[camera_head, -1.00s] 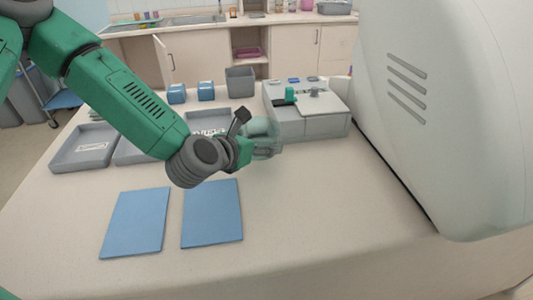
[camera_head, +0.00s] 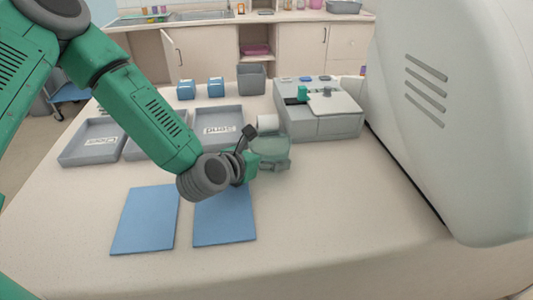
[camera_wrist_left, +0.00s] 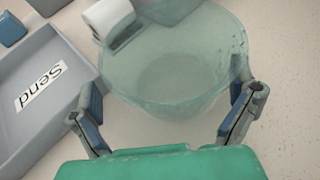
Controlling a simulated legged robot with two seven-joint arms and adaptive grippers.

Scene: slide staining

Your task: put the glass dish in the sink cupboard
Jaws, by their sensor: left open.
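The glass dish (camera_head: 270,153) is a clear greenish round bowl on the table, in front of the grey machine. It also shows large in the left wrist view (camera_wrist_left: 175,65). My left gripper (camera_head: 268,162) is at the dish. In the left wrist view its two fingers (camera_wrist_left: 168,108) are spread on either side of the near part of the bowl, open; whether they touch the glass I cannot tell. The sink cupboard (camera_head: 195,52) is at the back left under the sink (camera_head: 203,15), its door (camera_head: 171,55) standing open. My right gripper is not in view.
A grey slide machine (camera_head: 320,125) stands behind the dish, and a large white machine (camera_head: 450,120) fills the right. Grey trays (camera_head: 220,143) and blue mats (camera_head: 145,220) lie to the left. A white roll (camera_wrist_left: 108,15) is close to the dish.

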